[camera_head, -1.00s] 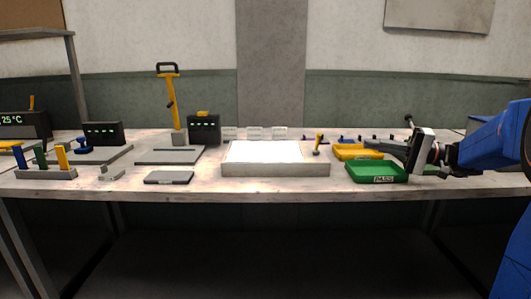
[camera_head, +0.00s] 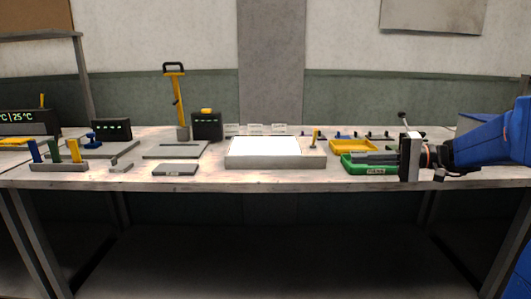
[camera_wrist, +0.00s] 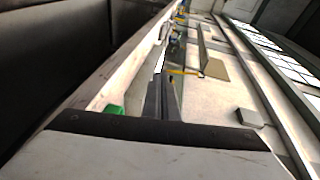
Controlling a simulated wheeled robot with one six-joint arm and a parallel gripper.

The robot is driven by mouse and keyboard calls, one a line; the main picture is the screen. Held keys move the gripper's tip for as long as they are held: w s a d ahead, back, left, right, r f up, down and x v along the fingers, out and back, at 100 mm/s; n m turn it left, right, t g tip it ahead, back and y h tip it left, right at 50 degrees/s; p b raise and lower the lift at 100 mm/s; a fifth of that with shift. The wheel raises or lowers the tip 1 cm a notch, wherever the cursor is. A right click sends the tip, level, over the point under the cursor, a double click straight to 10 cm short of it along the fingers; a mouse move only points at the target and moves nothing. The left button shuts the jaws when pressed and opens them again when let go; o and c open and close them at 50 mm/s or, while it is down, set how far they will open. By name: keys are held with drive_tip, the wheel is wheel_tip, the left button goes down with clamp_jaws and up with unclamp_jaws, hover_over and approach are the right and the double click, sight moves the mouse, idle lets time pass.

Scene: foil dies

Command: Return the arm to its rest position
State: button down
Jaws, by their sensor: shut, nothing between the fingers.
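My arm is blue with a dark wrist and reaches in from the right in the head view. My gripper (camera_head: 356,158) is shut and empty. Its fingers point left, over or in front of the green tray (camera_head: 365,171), which is partly hidden by them. In the wrist view my gripper (camera_wrist: 161,85) shows as two dark fingers close together, with nothing between them. A bit of the green tray (camera_wrist: 115,109) shows beside them there.
A yellow tray (camera_head: 352,146) lies just behind the green one. A lit white panel (camera_head: 263,147) is at the workbench (camera_head: 220,177) centre. A yellow-handled press (camera_head: 175,95), dark display boxes (camera_head: 206,126) and a rack of coloured handles (camera_head: 57,167) stand at the left.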

drive_tip(key=s+a+f+g+h, duration=0.1)
drive_tip(key=s+a+f+h, duration=0.4)
drive_tip(key=s, duration=0.4)
drive_tip(key=s+a+f+g+h, duration=0.2)
drive_tip(key=s+f+h, duration=0.1)
drive_tip(key=s+f, duration=0.5)
drive_tip(key=s+d+f+n+t+h, duration=0.1)
drive_tip(key=s+d+f+h, duration=0.2)
drive_tip(key=s, duration=0.3)
drive_tip(key=s+d+f+n+t+h, duration=0.1)
drive_tip(key=s+d+f+t+h, duration=0.1)
drive_tip(key=s+d+f+h, duration=0.2)
drive_tip(key=s+d, duration=0.1)
drive_tip(key=s, duration=0.2)
drive_tip(key=shift+s+d+f+h, duration=0.25)
drive_tip(key=shift+d+f+h, duration=0.05)
drive_tip(key=shift+h, duration=0.1)
